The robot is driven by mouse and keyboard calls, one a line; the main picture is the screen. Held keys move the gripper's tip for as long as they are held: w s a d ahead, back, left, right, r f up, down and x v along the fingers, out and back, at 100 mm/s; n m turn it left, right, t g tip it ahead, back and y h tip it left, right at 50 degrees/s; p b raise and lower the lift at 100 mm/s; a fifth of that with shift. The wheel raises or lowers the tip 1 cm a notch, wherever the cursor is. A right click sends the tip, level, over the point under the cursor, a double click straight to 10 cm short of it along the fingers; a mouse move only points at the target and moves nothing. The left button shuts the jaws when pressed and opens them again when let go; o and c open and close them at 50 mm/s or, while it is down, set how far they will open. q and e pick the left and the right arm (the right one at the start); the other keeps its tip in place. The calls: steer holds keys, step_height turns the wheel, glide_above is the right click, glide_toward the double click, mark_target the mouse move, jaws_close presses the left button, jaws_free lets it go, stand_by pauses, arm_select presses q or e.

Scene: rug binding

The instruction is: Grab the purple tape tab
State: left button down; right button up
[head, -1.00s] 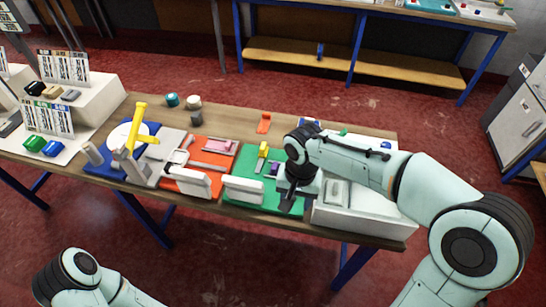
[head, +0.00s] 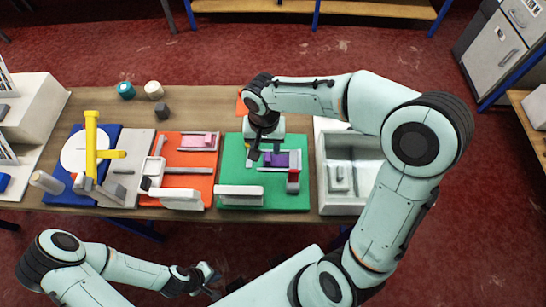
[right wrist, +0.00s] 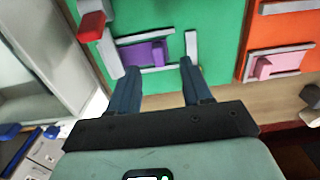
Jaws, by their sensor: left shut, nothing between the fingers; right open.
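The purple tape tab (head: 278,160) lies on the green board (head: 235,172), beside low grey rails. It also shows in the right wrist view (right wrist: 149,54) as a purple block between grey strips. My right gripper (head: 262,154) is over the back of the green board, open. In the right wrist view its two dark fingers (right wrist: 159,66) point toward the tab, with nothing between them. The gripper hides part of the area around the tab in the head view; contact cannot be told. My left gripper (head: 208,279) is shut and empty, in front of the table, away from the boards.
A red block (head: 293,181) on a grey post stands right of the tab. A white block (head: 239,192) stands at the green board's front. Left is an orange board (head: 203,187) with a pink piece (head: 197,140). A white bin (head: 322,190) is at right.

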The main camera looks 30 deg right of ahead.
mark_target(268, 161)
step_height(268, 161, down, 2)
steer(key=shift+w, duration=0.1)
steer(key=shift+s+d+f, duration=0.1)
steer(key=shift+d+f, duration=0.05)
steer(key=shift+f, duration=1.2)
steer(key=shift+s+d+f, duration=0.1)
steer(key=shift+f, duration=1.25)
jaws_close()
